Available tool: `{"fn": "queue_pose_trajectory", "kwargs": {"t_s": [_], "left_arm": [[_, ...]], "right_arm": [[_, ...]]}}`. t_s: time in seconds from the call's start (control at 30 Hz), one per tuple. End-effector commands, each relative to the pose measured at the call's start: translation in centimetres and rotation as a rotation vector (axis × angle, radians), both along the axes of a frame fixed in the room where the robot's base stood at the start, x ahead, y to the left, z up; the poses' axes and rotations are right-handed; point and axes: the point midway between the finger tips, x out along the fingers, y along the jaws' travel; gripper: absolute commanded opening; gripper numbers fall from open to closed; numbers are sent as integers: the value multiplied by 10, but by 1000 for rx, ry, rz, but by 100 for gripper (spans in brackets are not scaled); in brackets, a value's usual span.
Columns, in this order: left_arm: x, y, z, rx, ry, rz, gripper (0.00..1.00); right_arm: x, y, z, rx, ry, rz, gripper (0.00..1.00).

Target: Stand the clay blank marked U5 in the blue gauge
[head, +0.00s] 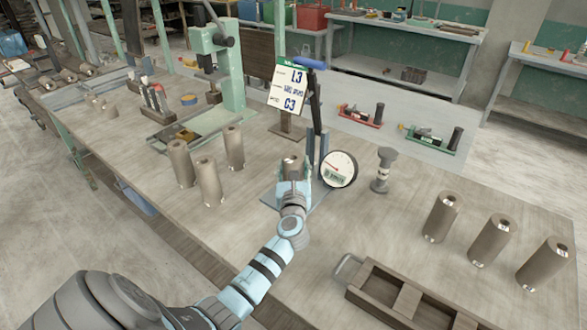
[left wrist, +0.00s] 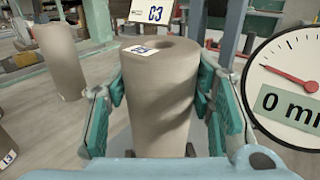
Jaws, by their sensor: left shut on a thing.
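My left gripper (head: 291,183) is shut on a tan cylindrical clay blank (head: 291,163). In the left wrist view the blank (left wrist: 155,105) stands upright between the green finger pads, with a hole in its top. A small label is on its top rim, but I cannot read its mark surely. The blue gauge (head: 323,148) has a post, a flat blue base and a round white dial (head: 338,170). The dial, also in the left wrist view (left wrist: 290,75), reads about 0 mm. The blank is beside the post; I cannot tell whether it touches the base. My right gripper is out of view.
Several other blanks stand on the table (head: 330,260), in groups left (head: 209,182) and right (head: 489,240). A wooden tray (head: 352,290) lies at the front. A grey knobbed piece (head: 382,172) stands right of the dial. A green press (head: 231,75) stands behind.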

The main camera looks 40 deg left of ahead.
Motion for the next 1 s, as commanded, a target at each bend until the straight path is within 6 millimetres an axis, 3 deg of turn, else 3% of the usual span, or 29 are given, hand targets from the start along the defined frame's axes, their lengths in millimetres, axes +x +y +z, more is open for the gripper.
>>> {"fn": "queue_pose_trajectory", "kwargs": {"t_s": [0.03, 0.07, 0.2, 0.57, 0.67, 1.0], "left_arm": [[0, 0, -2, 1, -2, 0, 0], [0, 0, -3, -1, 1, 0, 50], [0, 0, -2, -1, 1, 0, 68], [0, 0, 5, 0, 0, 0, 68], [-11, -10, 3, -1, 2, -2, 68], [-80, -63, 2, -3, 2, 0, 68]], "right_arm": [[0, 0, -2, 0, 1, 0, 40], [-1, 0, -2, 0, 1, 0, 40], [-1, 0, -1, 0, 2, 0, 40], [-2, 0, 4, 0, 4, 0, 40], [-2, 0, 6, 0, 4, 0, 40], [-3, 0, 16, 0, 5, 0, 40]]}}
